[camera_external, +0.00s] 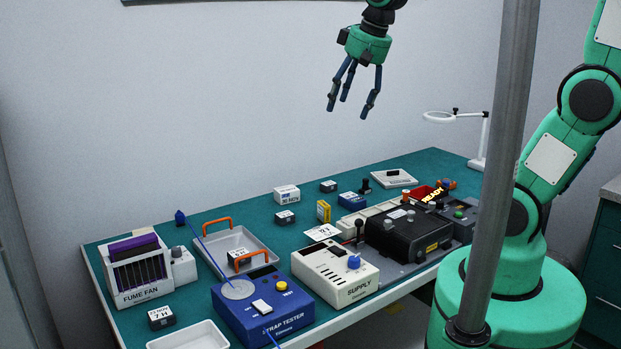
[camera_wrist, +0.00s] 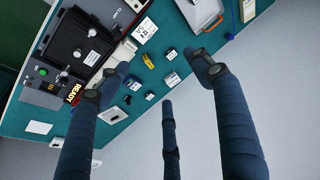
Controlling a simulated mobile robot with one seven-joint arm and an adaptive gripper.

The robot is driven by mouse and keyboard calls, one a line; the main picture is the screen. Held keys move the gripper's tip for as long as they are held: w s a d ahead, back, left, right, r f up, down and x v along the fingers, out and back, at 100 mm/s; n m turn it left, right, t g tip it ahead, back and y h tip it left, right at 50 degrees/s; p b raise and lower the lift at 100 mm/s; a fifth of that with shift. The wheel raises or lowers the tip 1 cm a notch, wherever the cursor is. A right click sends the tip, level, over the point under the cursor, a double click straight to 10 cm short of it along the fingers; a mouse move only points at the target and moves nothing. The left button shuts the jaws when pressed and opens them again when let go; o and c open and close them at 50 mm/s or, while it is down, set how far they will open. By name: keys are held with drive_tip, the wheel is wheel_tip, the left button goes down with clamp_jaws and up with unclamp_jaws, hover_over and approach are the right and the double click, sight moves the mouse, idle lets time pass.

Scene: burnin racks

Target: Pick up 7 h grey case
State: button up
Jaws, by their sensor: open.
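A small dark grey case (camera_external: 161,319) with a white label that seems to read "7 H" sits on the green table at the front left, in front of the fume fan. I cannot pick it out in the wrist view. Other small labelled cases stand farther back, including a dark one (camera_external: 285,218), a white-topped one (camera_external: 287,194) and a blue one (camera_external: 352,201); their labels are too small to read surely. My gripper (camera_external: 348,108) hangs open and empty high above the table's back, far from the "7 H" case.
The fume fan (camera_external: 136,271), orange-handled tray (camera_external: 259,243), blue strap tester (camera_external: 262,304), white supply box (camera_external: 335,271) and black chest (camera_external: 407,233) crowd the table. A ring lamp (camera_external: 481,145) stands at the back right.

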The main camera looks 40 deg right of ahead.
drive_tip(key=w+a+f+g, duration=0.1)
drive_tip(key=w+a+f, duration=0.15)
drive_tip(key=a, duration=0.35)
drive_tip(key=w+a+f, duration=0.1)
drive_tip(key=w+a, duration=0.3)
drive_tip(key=a, duration=0.2)
drive_tip(key=g+h, duration=0.1)
drive_tip(key=g, duration=0.2)
hover_over(162, 313)
wheel_tip(162, 313, down, 24)
drive_tip(key=f, duration=0.1)
drive_tip(key=shift+r+b, duration=0.3)
drive_tip(key=shift+b, duration=0.1)
drive_tip(key=shift+w+f, duration=0.1)
drive_tip(key=shift+f, duration=0.05)
wheel_tip(162, 313, down, 8)
drive_tip(key=shift+r+b, duration=0.1)
drive_tip(key=shift+b, duration=0.55)
drive_tip(key=shift+f, duration=0.25)
drive_tip(key=shift+f, duration=0.1)
